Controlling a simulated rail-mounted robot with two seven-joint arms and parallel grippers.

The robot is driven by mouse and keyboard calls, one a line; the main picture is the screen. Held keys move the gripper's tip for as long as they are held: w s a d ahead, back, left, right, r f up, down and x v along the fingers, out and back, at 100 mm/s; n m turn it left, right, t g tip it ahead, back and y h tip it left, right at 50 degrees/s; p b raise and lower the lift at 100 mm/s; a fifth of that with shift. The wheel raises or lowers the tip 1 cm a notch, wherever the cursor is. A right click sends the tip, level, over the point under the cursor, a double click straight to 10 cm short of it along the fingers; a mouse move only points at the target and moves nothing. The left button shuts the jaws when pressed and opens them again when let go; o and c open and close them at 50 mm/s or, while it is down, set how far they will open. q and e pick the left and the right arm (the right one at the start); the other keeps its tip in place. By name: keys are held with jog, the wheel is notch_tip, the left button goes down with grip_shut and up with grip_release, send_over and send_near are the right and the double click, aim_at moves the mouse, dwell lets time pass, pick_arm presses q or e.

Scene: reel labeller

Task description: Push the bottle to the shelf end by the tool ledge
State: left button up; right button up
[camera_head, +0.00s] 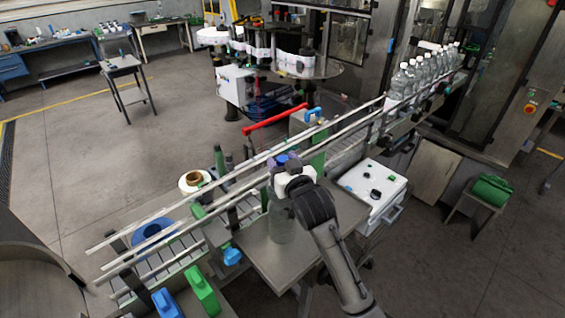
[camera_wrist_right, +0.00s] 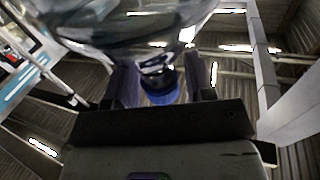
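A clear bottle (camera_head: 281,222) stands on a bare metal shelf (camera_head: 262,262) beside the conveyor, in the middle of the head view. My right gripper (camera_head: 284,165) is at the bottle's top, with a finger on each side of the blue cap. In the right wrist view the blue cap (camera_wrist_right: 160,98) sits between the two dark fingers (camera_wrist_right: 161,84). The clear bottle body (camera_wrist_right: 130,30) fills the top of that view. Whether the fingers press on the neck is not clear. My left gripper is out of both views. I cannot make out for certain which part is the tool ledge.
The conveyor with guide rails (camera_head: 170,228) runs behind the shelf, with a row of bottles (camera_head: 425,72) at its far right. A white box with black knobs (camera_head: 374,190) stands right of the shelf. Green (camera_head: 201,288) and blue (camera_head: 165,301) parts are at the front left.

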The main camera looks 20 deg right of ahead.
grip_shut()
dwell(1.1)
